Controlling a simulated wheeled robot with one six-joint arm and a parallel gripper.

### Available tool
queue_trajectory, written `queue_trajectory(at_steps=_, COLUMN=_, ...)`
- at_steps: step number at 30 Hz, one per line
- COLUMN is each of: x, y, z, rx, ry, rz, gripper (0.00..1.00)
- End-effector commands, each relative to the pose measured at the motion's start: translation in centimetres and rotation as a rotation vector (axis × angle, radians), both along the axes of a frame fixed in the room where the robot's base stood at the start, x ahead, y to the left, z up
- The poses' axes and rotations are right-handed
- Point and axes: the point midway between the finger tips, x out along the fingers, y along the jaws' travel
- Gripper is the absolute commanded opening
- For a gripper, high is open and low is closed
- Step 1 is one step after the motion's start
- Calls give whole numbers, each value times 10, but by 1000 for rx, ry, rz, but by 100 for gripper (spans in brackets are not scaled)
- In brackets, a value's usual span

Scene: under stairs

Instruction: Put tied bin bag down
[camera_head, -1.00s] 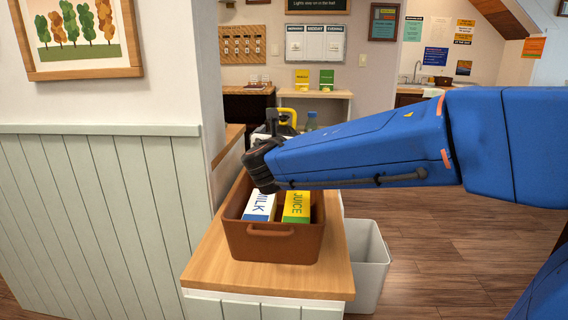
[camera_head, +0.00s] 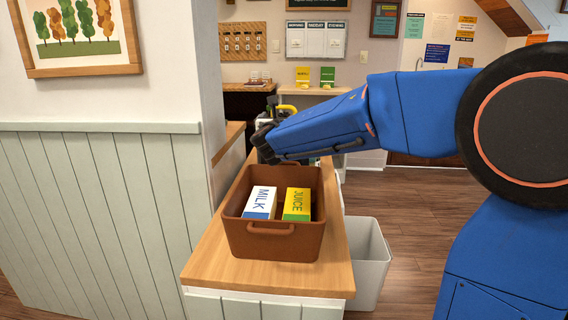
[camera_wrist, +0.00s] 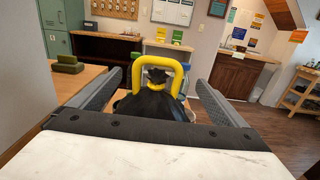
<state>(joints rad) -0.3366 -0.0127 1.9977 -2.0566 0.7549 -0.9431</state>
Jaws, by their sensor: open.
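The tied bin bag (camera_wrist: 152,103) is black with a knotted top and a yellow loop handle standing up. In the wrist view it is upright ahead of my gripper (camera_wrist: 158,85), in line with the gap between the two spread fingers. My gripper is open, and clear gaps show beside the bag's knot. The bag's base is hidden by my gripper body. In the head view my gripper (camera_head: 262,142) is beyond the brown bin, over the far part of the counter, and hides most of the bag; its yellow handle (camera_head: 287,108) shows behind.
A brown bin (camera_head: 272,246) holding a milk carton (camera_head: 260,202) and a juice carton (camera_head: 297,204) stands on the wooden counter (camera_head: 210,262). A pale waste bin (camera_head: 368,262) is on the floor to the right. A wall borders the counter's left.

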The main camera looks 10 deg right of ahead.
Motion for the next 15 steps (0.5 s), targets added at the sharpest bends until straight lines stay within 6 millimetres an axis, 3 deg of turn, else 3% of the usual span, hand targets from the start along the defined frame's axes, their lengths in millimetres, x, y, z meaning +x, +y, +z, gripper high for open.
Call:
queue_trajectory(at_steps=5, x=8, y=-1, z=-2, rx=-1, ry=1, rz=0, gripper=96)
queue_trajectory(at_steps=15, x=48, y=-11, z=-6, rx=-1, ry=0, rz=0, gripper=96)
